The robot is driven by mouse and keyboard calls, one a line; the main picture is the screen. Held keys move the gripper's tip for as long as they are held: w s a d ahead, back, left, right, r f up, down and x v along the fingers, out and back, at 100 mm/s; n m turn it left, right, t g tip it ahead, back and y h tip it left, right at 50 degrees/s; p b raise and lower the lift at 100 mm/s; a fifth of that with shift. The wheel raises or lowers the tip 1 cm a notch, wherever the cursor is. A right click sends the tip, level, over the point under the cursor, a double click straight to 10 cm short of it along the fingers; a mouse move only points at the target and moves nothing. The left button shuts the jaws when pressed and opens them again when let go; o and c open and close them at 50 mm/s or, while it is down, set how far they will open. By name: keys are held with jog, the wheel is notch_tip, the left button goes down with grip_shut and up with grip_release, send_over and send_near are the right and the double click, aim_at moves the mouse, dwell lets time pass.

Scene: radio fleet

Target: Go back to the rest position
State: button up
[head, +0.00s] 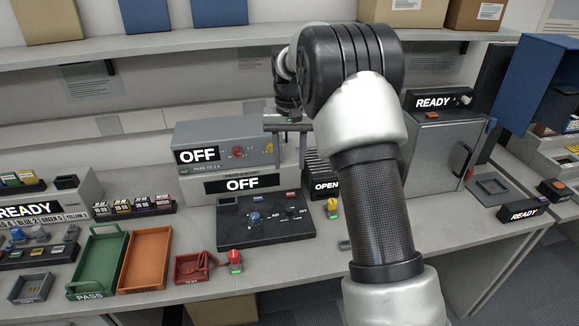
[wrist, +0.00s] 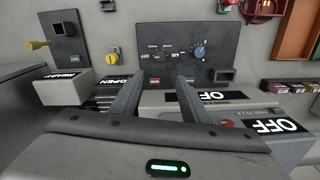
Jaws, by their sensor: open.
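My gripper (head: 289,126) is in front of the grey tester boxes marked OFF, above the dark control panel (head: 262,240) on the bench. My arm comes in from the lower right and hides part of the bench. In the wrist view my gripper (wrist: 160,80) shows two dark fingers spread apart with nothing between them. Beyond the fingers lies the control panel (wrist: 180,45) with a blue knob (wrist: 199,53).
A green tray (head: 97,262), an orange tray (head: 146,262) and a small red tray (head: 190,268) stand at the left front. A grey cabinet (head: 436,150) stands at the right. Shelves (head: 190,45) run along the back.

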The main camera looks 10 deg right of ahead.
jog(key=s+r+t+p, duration=0.3)
jog(key=s+r+p, duration=0.1)
jog(key=s+r, duration=1.4)
jog(key=s+r+n+t+p, duration=0.2)
jog(key=s+r+p, duration=0.1)
jog(key=s, duration=1.3)
jog(key=shift+s+t, duration=0.15)
jog(key=shift+t, duration=0.15)
jog(key=shift+a+r, duration=0.1)
